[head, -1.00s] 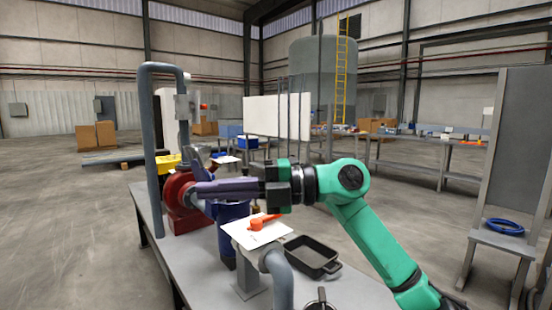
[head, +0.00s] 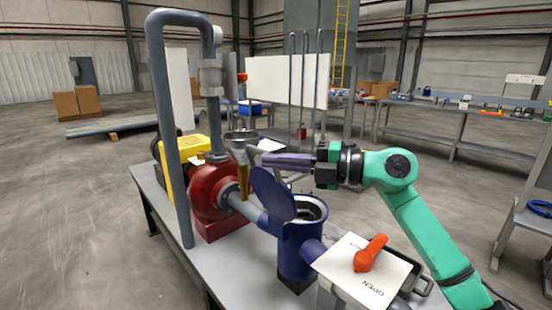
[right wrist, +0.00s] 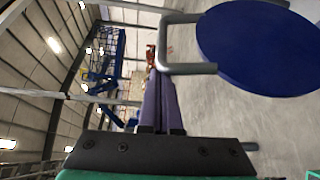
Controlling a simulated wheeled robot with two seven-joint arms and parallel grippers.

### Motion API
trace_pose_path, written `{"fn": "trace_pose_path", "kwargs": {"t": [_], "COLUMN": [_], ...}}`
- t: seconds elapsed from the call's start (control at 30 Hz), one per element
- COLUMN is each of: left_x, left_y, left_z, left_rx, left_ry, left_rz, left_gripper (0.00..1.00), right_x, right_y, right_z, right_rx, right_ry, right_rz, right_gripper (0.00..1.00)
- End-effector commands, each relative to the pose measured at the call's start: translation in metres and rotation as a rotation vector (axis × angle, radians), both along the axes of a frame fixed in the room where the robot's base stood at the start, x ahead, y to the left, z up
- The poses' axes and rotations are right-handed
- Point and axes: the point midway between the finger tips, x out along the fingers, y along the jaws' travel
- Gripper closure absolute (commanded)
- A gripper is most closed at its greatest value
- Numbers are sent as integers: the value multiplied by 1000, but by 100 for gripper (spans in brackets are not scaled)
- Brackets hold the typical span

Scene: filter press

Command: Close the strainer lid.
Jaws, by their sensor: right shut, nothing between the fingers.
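The blue strainer body (head: 299,252) stands on the bench with its round top opening exposed. Its blue lid (head: 272,196) is open, tilted steeply up at the left side of the opening. In the right wrist view the lid (right wrist: 262,45) shows as a flat disc at upper right, with a grey U-shaped bar (right wrist: 163,45) at its edge. My right gripper (head: 265,160) is shut and empty, pointing left just above the lid in the head view. In the right wrist view its fingers (right wrist: 155,78) lie together left of the lid, apart from the disc. My left gripper is out of view.
A red pump housing (head: 212,197) and a tall grey pipe (head: 170,130) stand left of the strainer. An orange handle (head: 370,253) lies over a white card (head: 352,275) marked OPEN at right.

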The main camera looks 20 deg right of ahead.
Motion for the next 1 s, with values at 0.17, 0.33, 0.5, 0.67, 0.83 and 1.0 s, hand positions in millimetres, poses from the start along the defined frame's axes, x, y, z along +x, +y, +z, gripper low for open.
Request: {"fn": "trace_pose_path", "kwargs": {"t": [0.17, 0.33, 0.5, 0.67, 0.83, 1.0], "left_x": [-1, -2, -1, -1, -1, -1], "left_y": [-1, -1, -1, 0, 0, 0], "left_z": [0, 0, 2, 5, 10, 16], "left_rx": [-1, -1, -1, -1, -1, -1], "left_ry": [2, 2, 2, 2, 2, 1], "left_rz": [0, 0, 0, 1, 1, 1], "left_gripper": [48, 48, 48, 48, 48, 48], "right_x": [0, 1, 4, 12, 22, 35], "right_y": [0, -2, -11, -29, -56, -87], "right_z": [0, 1, 4, 8, 12, 10], "right_rx": [0, 12, 55, 138, 266, 415], "right_ry": [0, 5, 23, 58, 108, 167], "right_rz": [0, 0, 0, -2, -3, -3], "right_gripper": [100, 100, 100, 100, 100, 100]}}
